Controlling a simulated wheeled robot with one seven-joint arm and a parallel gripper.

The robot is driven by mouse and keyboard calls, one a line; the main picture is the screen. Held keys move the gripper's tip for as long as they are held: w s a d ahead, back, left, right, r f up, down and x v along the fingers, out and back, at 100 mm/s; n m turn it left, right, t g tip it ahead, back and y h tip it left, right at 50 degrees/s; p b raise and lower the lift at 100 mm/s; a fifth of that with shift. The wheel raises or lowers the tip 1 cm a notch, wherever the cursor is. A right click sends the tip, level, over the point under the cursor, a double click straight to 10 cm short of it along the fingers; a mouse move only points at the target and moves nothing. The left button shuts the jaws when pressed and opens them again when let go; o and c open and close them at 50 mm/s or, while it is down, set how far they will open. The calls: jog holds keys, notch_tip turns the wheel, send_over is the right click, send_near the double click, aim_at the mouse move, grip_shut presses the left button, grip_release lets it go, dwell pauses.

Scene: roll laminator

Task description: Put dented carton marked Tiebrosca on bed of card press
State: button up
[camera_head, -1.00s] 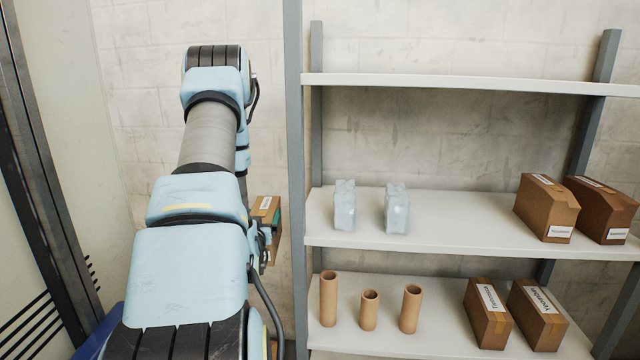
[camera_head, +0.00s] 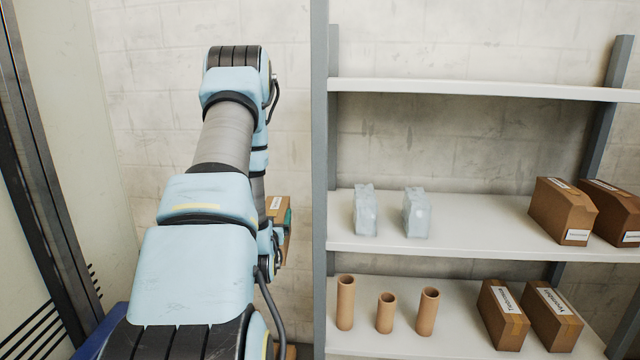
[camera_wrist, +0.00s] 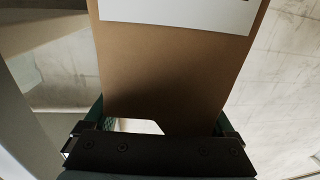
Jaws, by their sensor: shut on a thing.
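A brown carton (camera_wrist: 165,70) with a white label fills the middle of the wrist view, between the two fingers of my gripper (camera_wrist: 160,125). My gripper is shut on it. In the head view the carton (camera_head: 277,208) shows partly, to the right of my arm, with a white label on top; the rest is hidden behind my arm. The name on its label cannot be read, and I cannot tell whether it is dented. The card press is not recognisable in either view.
A shelf unit (camera_head: 450,90) stands on the right. Its middle shelf holds two wrapped clear packs (camera_head: 365,210) and two cartons (camera_head: 563,210). Its lower shelf holds cardboard tubes (camera_head: 385,313) and two labelled cartons (camera_head: 503,315). A pale panel with a dark frame (camera_head: 45,180) stands at the left.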

jog(key=shift+d+r+p, duration=0.25)
jog(key=shift+d+r, duration=0.1)
jog(key=shift+d, duration=0.4)
jog(key=shift+d+r+p, duration=0.2)
jog(key=shift+d+r, duration=0.1)
jog(key=shift+d, duration=0.4)
